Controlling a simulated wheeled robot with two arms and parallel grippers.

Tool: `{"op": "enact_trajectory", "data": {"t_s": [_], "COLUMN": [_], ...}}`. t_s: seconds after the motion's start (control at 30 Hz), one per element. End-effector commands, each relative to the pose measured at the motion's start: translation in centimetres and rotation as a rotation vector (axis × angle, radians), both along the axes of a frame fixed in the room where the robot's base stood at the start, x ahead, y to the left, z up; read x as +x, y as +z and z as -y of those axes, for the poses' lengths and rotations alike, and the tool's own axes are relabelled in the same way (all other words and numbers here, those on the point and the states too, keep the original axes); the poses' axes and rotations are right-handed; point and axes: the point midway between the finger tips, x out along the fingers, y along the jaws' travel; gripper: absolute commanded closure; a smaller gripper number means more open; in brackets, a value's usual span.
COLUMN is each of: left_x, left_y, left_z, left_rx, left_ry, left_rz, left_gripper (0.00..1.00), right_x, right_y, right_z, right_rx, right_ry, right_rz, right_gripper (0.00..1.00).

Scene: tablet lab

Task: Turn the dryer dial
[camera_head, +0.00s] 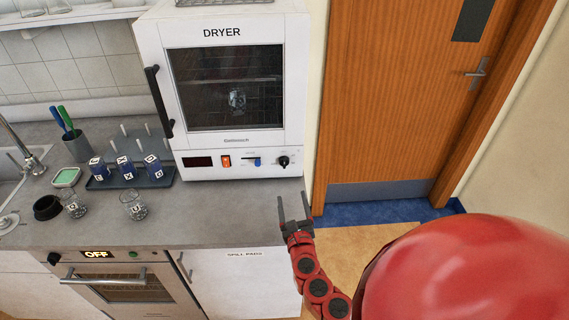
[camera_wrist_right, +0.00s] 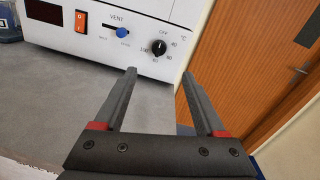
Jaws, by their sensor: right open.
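The white dryer (camera_head: 300,100) stands at the back of the counter with its door shut; a glass piece shows dimly behind its window. Its black round dial (camera_head: 284,161) is at the right end of the front panel. The dial also shows in the right wrist view (camera_wrist_right: 159,47), with a white mark and numbers around it. My right gripper (camera_head: 294,208) is open and empty, in front of and below the dial, apart from it. In the right wrist view its two fingers (camera_wrist_right: 159,80) point toward the panel below the dial. My left gripper is not in view.
Left of the dial are a blue vent slider (camera_wrist_right: 121,32) and an orange switch (camera_wrist_right: 81,21). A rack of blue-labelled bottles (camera_head: 128,181) and glass beakers (camera_head: 133,205) stand on the left counter (camera_head: 210,215). A wooden door (camera_head: 400,90) is at right.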

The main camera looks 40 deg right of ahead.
Motion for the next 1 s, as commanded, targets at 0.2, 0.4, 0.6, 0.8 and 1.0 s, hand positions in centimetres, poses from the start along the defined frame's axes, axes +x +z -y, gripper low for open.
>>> {"op": "enact_trajectory", "data": {"t_s": [0.2, 0.4, 0.6, 0.8, 1.0], "left_x": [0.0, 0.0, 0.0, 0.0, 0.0], "left_y": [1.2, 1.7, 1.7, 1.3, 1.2], "left_z": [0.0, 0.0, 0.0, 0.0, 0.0], "left_rx": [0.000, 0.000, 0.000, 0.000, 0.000], "left_ry": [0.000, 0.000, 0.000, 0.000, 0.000], "left_rz": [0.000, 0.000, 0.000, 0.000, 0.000], "left_gripper": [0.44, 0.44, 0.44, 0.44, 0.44], "right_x": [3.9, 7.1, 10.1, 12.3, 13.3], "right_y": [0.3, 0.2, -0.1, -0.2, 0.0], "right_z": [2.0, 3.8, 5.3, 6.4, 6.7], "right_rx": [0.002, 0.004, 0.004, 0.003, 0.003], "right_ry": [-0.002, -0.005, -0.003, -0.002, 0.003], "right_rz": [0.002, 0.002, -0.001, -0.002, 0.000], "right_gripper": [0.27, 0.27, 0.27, 0.27, 0.27]}}
